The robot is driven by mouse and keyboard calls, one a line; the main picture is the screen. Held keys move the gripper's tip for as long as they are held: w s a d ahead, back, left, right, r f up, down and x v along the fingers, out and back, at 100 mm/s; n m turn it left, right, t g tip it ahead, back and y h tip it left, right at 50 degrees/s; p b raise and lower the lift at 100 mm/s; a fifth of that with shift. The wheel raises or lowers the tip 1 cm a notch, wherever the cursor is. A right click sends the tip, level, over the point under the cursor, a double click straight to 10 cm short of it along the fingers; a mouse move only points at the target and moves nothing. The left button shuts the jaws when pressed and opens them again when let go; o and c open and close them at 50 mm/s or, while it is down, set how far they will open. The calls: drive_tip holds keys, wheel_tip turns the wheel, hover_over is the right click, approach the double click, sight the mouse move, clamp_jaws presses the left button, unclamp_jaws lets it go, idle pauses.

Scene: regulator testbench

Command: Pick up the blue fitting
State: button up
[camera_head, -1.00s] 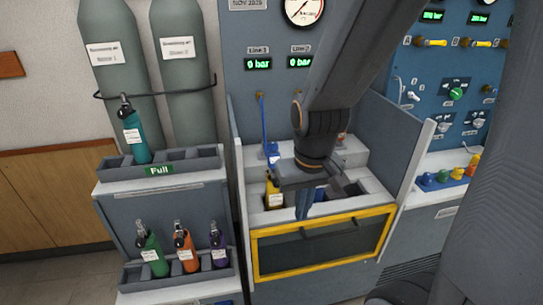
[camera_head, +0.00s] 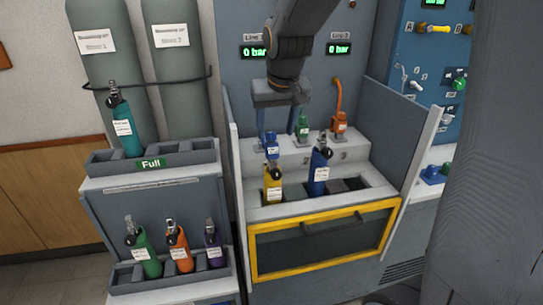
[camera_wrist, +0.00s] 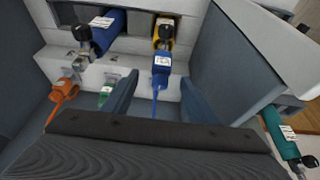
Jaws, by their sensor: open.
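The blue fitting (camera_head: 271,151) is a small blue block with a white label on a blue hose. It sits on the white ledge of the bench, behind the yellow bottle (camera_head: 272,184). In the wrist view the blue fitting (camera_wrist: 162,66) lies just beyond the fingertips, roughly midway between them, with its hose running back between the fingers. My gripper (camera_head: 281,115) is open and empty above the ledge, above the blue fitting and apart from it. Its two fingers also show in the wrist view (camera_wrist: 158,88). The jaws hide part of the hose in the head view.
A blue bottle (camera_head: 319,174) stands in the bench rack (camera_head: 372,195) beside the yellow one. A green fitting (camera_head: 303,128) and an orange fitting (camera_head: 340,122) sit along the ledge. Grey side panels (camera_head: 401,128) flank the bench. A bottle rack (camera_head: 100,165) stands left.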

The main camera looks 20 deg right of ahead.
sight(272, 141)
drive_tip(key=shift+p+x, duration=1)
drive_tip(key=shift+x, duration=2.75)
drive_tip(key=shift+w+a+r, duration=0.1)
drive_tip(key=shift+w, duration=0.1)
drive_tip(key=c, duration=1.3)
drive_tip(key=shift+c, duration=0.2)
wheel_tip(272, 141, up, 10)
drive_tip(key=shift+r+b, duration=0.1)
drive_tip(key=shift+b, duration=0.8)
